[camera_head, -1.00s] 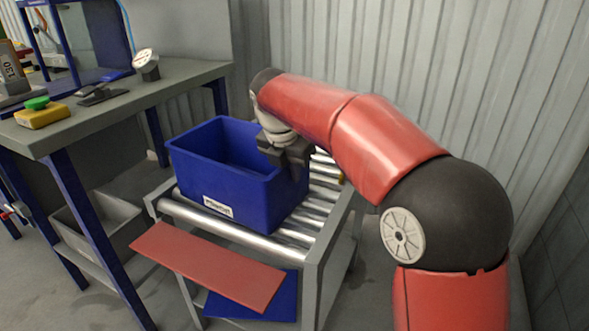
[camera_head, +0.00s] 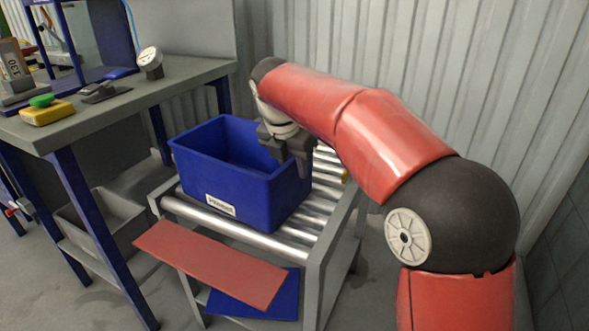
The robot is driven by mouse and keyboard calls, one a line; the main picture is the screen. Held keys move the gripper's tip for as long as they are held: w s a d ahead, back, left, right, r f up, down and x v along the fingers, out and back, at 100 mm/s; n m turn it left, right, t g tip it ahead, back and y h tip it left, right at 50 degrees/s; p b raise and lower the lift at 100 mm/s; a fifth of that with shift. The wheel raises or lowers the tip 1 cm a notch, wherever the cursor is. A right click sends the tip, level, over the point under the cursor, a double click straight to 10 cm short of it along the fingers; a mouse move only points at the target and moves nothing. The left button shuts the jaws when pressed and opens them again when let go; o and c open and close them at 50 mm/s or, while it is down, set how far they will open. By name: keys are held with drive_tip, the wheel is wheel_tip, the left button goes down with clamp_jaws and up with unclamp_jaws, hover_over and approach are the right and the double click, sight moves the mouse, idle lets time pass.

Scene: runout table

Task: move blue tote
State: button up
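The blue tote (camera_head: 232,188) stands upright on the roller table (camera_head: 338,222), with a white label on its near side. It looks empty as far as I can see inside. My gripper (camera_head: 293,160) is at the tote's right rim, with its fingers pointing down. One finger shows outside the right wall; the other is hidden, and I cannot tell whether the fingers touch the rim or are closed on it.
A red board (camera_head: 212,262) slopes off the table's front, above a blue panel (camera_head: 252,300). A workbench (camera_head: 120,98) with several items stands at left, with a grey bin (camera_head: 108,222) below. A corrugated wall (camera_head: 440,70) rises behind. Rollers right of the tote are clear.

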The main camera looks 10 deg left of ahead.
drive_tip(key=v, duration=0.6)
drive_tip(key=shift+r, duration=0.1)
drive_tip(key=s+d+f+m+t, duration=0.1)
drive_tip(key=s+d+m, duration=0.5)
drive_tip(key=d+m, duration=0.25)
drive_tip(key=s+d+f+m, duration=0.1)
drive_tip(key=s+d+m, duration=0.6)
drive_tip(key=d+m, duration=0.15)
drive_tip(key=s+d+f+m+t+y, duration=0.1)
drive_tip(key=s+d+f+m, duration=0.7)
drive_tip(key=s+f+m, duration=0.2)
drive_tip(key=s+m, duration=0.2)
drive_tip(key=m, duration=0.2)
drive_tip(key=shift+s+f, duration=0.15)
drive_tip(key=shift+s, duration=0.15)
drive_tip(key=shift+d, duration=0.1)
